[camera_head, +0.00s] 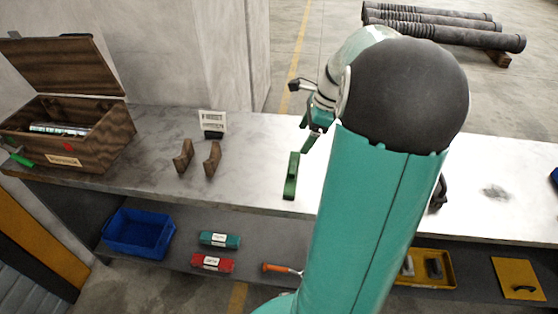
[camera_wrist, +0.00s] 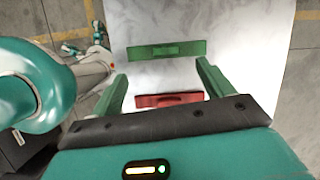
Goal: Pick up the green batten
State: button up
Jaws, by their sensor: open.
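The green batten (camera_wrist: 166,50) lies flat on the pale bench top in the wrist view, beyond my fingertips. In the head view the green batten (camera_head: 291,176) lies on the bench just left of my arm. A red batten (camera_wrist: 170,99) lies nearer in the wrist view, seen between my fingers; my arm seems to hide it in the head view. My gripper (camera_wrist: 160,72) is open, with one finger on each side and nothing between them in its grasp. In the head view my gripper is partly hidden by my arm.
On the bench (camera_head: 490,165) stand an open wooden box (camera_head: 105,140) at left, two brown cradle pieces (camera_head: 212,158) and a small label sign (camera_head: 212,122). The lower shelf holds a blue bin (camera_head: 138,235), teal and red packs and a yellow tray. Black pipes (camera_head: 445,30) lie behind.

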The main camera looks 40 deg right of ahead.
jog(key=d+f+m, duration=0.1)
jog(key=d+m, duration=0.1)
jog(key=d, duration=0.1)
send_over(293, 167)
jog(key=s+d, duration=0.2)
notch_tip(293, 167, down, 8)
jog(key=x, duration=0.5)
jog(key=shift+w+a+f, duration=0.1)
jog(key=shift+w+a, duration=0.05)
jog(key=shift+a, duration=0.1)
jog(key=shift+c, duration=0.2)
jog(key=c, duration=1)
